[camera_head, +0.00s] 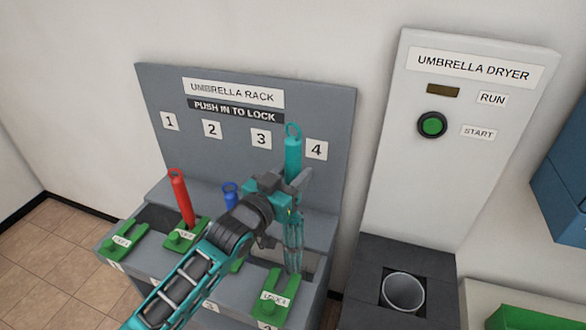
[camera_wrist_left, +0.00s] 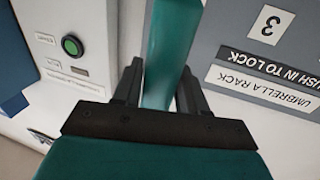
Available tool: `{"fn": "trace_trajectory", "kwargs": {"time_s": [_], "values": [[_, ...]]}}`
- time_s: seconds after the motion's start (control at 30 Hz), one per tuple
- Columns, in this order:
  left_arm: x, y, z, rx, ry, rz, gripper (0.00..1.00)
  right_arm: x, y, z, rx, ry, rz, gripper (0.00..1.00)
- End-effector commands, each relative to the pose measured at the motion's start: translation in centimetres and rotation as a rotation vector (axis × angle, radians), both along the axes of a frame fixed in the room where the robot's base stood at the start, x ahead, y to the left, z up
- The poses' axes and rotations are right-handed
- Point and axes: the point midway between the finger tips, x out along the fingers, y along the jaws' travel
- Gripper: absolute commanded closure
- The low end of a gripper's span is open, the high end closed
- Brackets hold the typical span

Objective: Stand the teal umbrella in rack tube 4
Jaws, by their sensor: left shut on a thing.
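The teal umbrella (camera_head: 293,155) is upright in front of the number 4 label (camera_head: 316,149) of the umbrella rack (camera_head: 250,133). My left gripper (camera_head: 292,184) is shut on it below its looped handle. The umbrella's lower part hangs down toward the rack's slot behind the rightmost green lock piece (camera_head: 273,298); I cannot tell whether its tip is inside the tube. In the left wrist view the teal shaft (camera_wrist_left: 168,55) stands between the fingers of the left gripper (camera_wrist_left: 160,95). My right gripper is not in view.
A red umbrella (camera_head: 181,197) stands in the rack at the left, and a blue one (camera_head: 230,192) shows partly behind my left arm. The umbrella dryer (camera_head: 460,165), with a green button (camera_head: 432,125) and a round opening (camera_head: 403,291), stands at the right. A green bin (camera_head: 535,308) is at the lower right.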

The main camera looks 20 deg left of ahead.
Motion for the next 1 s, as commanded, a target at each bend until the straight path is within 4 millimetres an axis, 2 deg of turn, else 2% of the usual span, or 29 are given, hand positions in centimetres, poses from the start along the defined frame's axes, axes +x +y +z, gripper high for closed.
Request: {"fn": "trace_trajectory", "kwargs": {"time_s": [0.03, 0.37, 1.0], "values": [[0.0, 0.0, -0.8, -0.001, -0.003, 0.0, 1.0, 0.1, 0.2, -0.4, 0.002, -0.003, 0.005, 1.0], [0.0, 0.0, -4.5, -0.001, -0.003, 0.0, 1.0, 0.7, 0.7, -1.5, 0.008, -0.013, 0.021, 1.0], [0.0, 0.0, -11.6, -0.002, -0.003, 0.0, 1.0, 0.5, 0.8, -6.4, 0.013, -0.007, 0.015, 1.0]]}}
